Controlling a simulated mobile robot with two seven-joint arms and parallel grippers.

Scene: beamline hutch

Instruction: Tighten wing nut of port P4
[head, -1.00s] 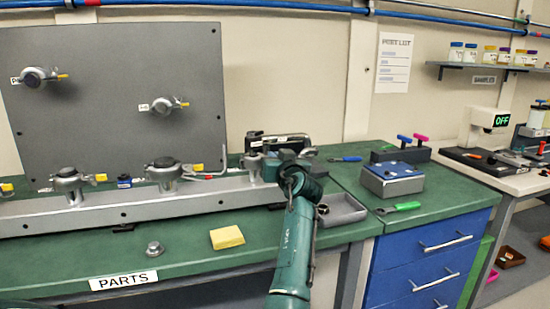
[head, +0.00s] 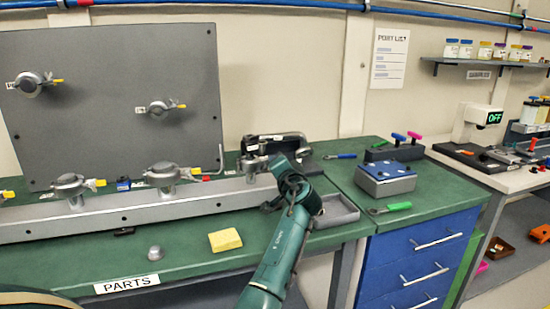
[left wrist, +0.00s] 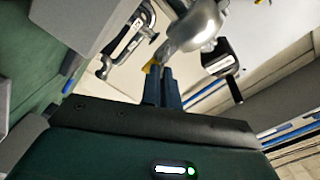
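A teal arm, which I take as my left, reaches up from the bottom middle of the head view. Its gripper is hidden behind the wrist, beside the rightmost silver clamp (head: 252,167) on the grey rail. In the left wrist view my left gripper (left wrist: 161,72) has two dark blue fingers close together, pointing at a silver clamp (left wrist: 200,27). A yellow wing nut (left wrist: 152,66) shows right at the fingertips; whether they pinch it is not clear. P4's label is not readable. My right gripper is not in view.
The rail (head: 112,212) carries other clamps (head: 162,173) with yellow wing nuts (head: 196,171). A grey panel (head: 110,75) with two ports stands behind. A yellow pad (head: 225,240), a grey knob (head: 156,253) and a grey tray (head: 340,211) lie on the green bench.

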